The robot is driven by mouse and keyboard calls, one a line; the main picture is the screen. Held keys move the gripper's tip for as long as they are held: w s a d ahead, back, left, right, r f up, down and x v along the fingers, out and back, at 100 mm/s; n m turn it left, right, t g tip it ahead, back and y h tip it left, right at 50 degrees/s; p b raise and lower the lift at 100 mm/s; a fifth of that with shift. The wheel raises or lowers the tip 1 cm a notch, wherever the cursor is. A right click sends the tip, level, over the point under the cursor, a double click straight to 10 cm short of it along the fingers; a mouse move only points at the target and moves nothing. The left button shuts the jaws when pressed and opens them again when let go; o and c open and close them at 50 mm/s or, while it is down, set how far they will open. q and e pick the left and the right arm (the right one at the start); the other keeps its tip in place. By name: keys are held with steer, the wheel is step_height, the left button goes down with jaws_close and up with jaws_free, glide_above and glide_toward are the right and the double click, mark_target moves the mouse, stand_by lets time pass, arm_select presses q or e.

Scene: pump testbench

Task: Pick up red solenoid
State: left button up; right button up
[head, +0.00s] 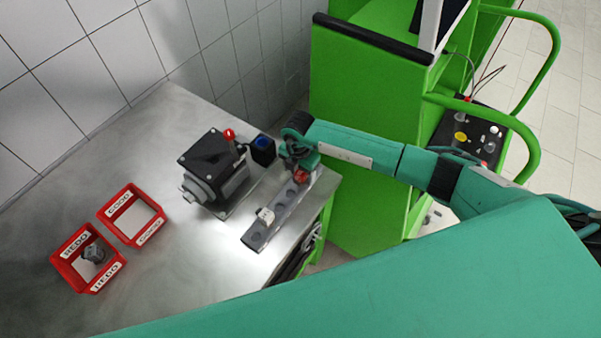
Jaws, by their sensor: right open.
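A small red solenoid (301,176) sits toward the far end of a grey holder strip (256,235) with round recesses. My right gripper (299,163) reaches in from the right and is over that end of the strip, close to the solenoid. The gripper is open, and it partly hides the solenoid; whether they touch cannot be told. Another red part (229,134) stands on top of the dark pump (215,171). My left gripper is not in view.
A white piece (266,215) sits in the same strip. A dark block with a blue top (263,145) stands beside the pump. Two red bins, one labelled GOOD (107,214) and one holding a grey part (58,262), are at the left. A green cart (345,110) stands beyond the table (160,285).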

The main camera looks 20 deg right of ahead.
steer(key=c, duration=0.9)
steer(key=shift+w+r, duration=0.1)
steer(key=shift+r, duration=0.05)
steer(key=shift+r+b, duration=0.45)
steer(key=shift+r, duration=0.15)
steer(key=shift+r+b, duration=3.4)
steer(key=shift+r, duration=5.9)
